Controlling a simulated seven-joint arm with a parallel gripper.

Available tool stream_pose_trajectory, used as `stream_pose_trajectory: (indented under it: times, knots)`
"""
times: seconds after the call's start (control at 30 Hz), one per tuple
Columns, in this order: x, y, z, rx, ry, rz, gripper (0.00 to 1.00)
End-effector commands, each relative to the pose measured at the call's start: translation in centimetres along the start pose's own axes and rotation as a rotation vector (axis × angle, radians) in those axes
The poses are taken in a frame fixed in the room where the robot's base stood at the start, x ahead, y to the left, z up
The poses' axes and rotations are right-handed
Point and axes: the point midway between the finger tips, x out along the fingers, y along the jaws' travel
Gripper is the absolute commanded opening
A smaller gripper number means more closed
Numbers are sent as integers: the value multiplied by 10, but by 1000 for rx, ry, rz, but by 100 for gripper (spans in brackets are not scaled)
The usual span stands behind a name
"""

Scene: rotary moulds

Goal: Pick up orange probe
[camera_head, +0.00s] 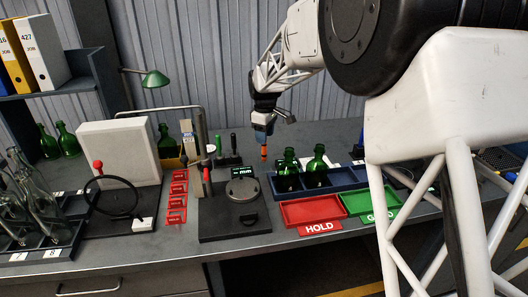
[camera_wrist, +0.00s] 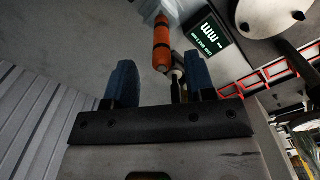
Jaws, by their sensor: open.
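The orange probe (camera_head: 264,153) shows directly below my gripper (camera_head: 264,127) in the head view, over the back part of the bench. In the wrist view the orange probe (camera_wrist: 161,43) has dark bands and lies just beyond the gap between my blue fingertips (camera_wrist: 160,76). Its far end meets a pale piece at the top edge of that view. My gripper is open, with a finger to each side of the probe's line. I cannot tell whether either finger touches it. A dark handle with a pale collar (camera_wrist: 178,76) shows between the fingers.
A small mm display (camera_head: 243,170) and a black gauge base (camera_head: 235,222) stand left of the probe. A blue tray (camera_head: 345,178) with green bottles is to the right. Red HOLD (camera_head: 312,211) and green trays lie in front. Upright handles (camera_head: 233,143) stand close on the left.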

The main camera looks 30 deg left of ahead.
Motion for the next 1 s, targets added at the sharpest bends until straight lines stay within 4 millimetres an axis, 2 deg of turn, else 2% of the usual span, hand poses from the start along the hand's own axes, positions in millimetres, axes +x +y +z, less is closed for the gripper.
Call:
stream_pose_trajectory:
  times: [0.47, 0.83, 1.0]
  knots:
    - [6, 0, 0, 0, 0, 0, 50]
    - [44, -2, 0, 0, -1, -1, 50]
    - [54, -2, -1, 0, 0, 0, 50]
